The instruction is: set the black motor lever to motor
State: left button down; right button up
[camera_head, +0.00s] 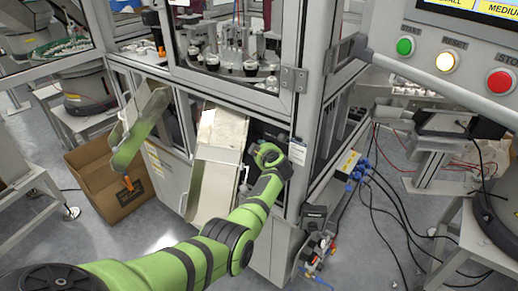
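I cannot make out the black motor lever; nothing in view is clearly it. My green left arm comes in from the lower left and reaches to the dark opening in the front of the grey cabinet (172,178). Its wrist end is at the opening, right of the metal chute (217,155). My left gripper is hidden behind the wrist, so its fingers do not show. My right arm and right gripper are not in view.
A cardboard box (108,192) stands on the floor at left, under a second chute (146,128). A frame post stands right of my wrist. Cables (385,205) hang at right.

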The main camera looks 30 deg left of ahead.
pick_arm(q)
jog(key=shift+w+a+r, duration=0.2)
jog(key=shift+a+r, duration=0.05)
jog(key=shift+r, duration=0.45)
jog(key=c, duration=1)
grip_release()
jog(key=shift+o, duration=0.2)
jog(key=shift+f, duration=0.1)
jog(key=shift+d+f, duration=0.1)
jog(key=shift+d, duration=0.15)
